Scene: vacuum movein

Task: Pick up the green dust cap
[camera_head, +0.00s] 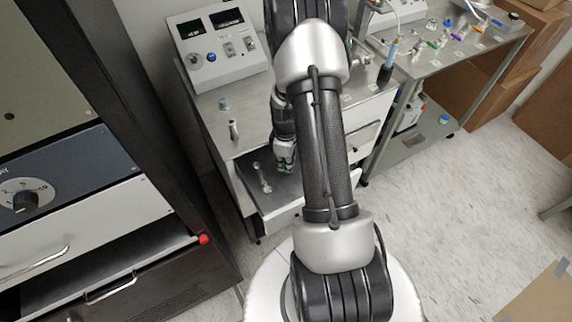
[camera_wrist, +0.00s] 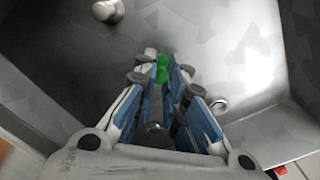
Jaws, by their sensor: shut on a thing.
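The green dust cap (camera_wrist: 162,68) shows in the wrist view between the fingertips of my gripper (camera_wrist: 164,70). The blue-padded fingers are closed on it from both sides, and they hide part of it. In the head view my gripper (camera_head: 285,162) is low over the open drawer (camera_head: 282,218) of the left workbench. The cap cannot be made out clearly there. I cannot tell whether the cap touches the drawer floor.
A metal fitting (camera_head: 261,178) lies in the drawer, left of my gripper. The bench top above carries a control box (camera_head: 217,45) and a small upright cylinder (camera_head: 233,130). A second bench (camera_head: 440,65) with small coloured parts stands right. The floor at right is mostly clear.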

